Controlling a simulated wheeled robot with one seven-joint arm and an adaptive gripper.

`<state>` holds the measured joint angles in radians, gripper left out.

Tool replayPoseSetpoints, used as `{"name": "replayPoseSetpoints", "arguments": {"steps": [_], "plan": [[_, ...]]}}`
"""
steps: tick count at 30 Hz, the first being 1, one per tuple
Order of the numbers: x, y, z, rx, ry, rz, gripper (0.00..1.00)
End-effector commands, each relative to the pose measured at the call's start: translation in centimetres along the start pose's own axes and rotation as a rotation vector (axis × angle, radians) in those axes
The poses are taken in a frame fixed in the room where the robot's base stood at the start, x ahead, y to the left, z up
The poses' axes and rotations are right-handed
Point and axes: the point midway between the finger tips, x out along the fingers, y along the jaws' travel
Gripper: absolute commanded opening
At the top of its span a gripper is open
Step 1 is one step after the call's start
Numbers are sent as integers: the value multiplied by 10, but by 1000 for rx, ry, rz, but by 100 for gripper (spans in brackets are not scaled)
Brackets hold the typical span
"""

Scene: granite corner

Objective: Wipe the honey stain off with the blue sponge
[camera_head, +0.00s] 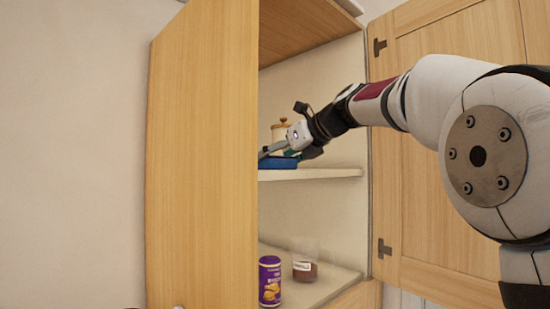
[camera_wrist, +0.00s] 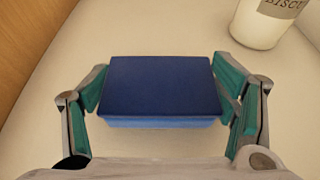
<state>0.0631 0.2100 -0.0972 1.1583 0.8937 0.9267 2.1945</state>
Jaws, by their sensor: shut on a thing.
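The blue sponge (camera_wrist: 160,88) is held between the two fingers of my gripper (camera_wrist: 162,97) in the wrist view. It has a dark blue top and a lighter blue lower layer. In the head view my gripper (camera_head: 277,157) reaches into the open cupboard, with the blue sponge (camera_head: 279,163) at the level of the upper shelf (camera_head: 330,174). I cannot tell whether the sponge touches the shelf. No honey stain shows in either view; the shelf under the sponge and gripper is hidden.
A white jar with a "BISCU" label (camera_wrist: 257,24) stands on the shelf close by. A lidded jar (camera_head: 281,128) stands behind my gripper. A purple can (camera_head: 269,281) and a brown-filled jar (camera_head: 305,262) stand on the lower shelf. Open cupboard doors flank the opening at left (camera_head: 203,160) and right (camera_head: 450,200).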

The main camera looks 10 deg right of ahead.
Motion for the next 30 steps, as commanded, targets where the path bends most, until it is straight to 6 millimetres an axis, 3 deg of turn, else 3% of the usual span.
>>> {"name": "replayPoseSetpoints", "arguments": {"steps": [7, 30], "plan": [[-20, -1, -7, 1, 2, -2, 60], [-56, -2, -25, 1, 1, -2, 60]]}}
